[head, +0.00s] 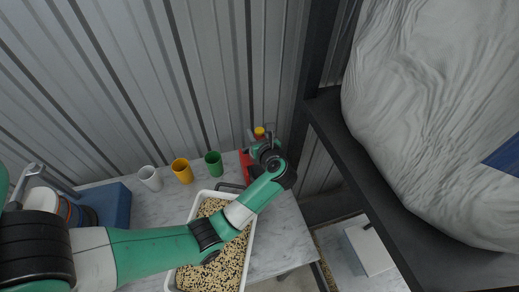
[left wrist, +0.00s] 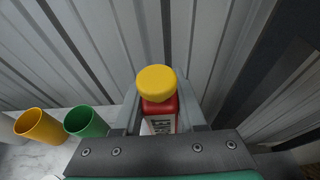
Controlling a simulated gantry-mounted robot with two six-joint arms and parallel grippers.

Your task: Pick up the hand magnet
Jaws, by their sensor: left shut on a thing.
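My left gripper (head: 262,137) reaches over the far right end of the bench and is shut on a red thing with a round yellow top (left wrist: 157,82). In the left wrist view its red body and white lettered label sit between the fingers. In the head view its yellow top (head: 259,131) shows just beyond the gripper. I cannot tell whether this is the hand magnet. A red patch (head: 245,166) also shows beside my wrist, partly hidden by it. My right gripper is not in view.
A white tray of mixed grains (head: 247,262) lies under my left forearm. White (head: 149,178), yellow (head: 182,170) and green (head: 213,163) cups stand along the back of the bench. A blue box (head: 112,207) is at left. A dark rack with a wrapped bale (head: 430,110) rises at right.

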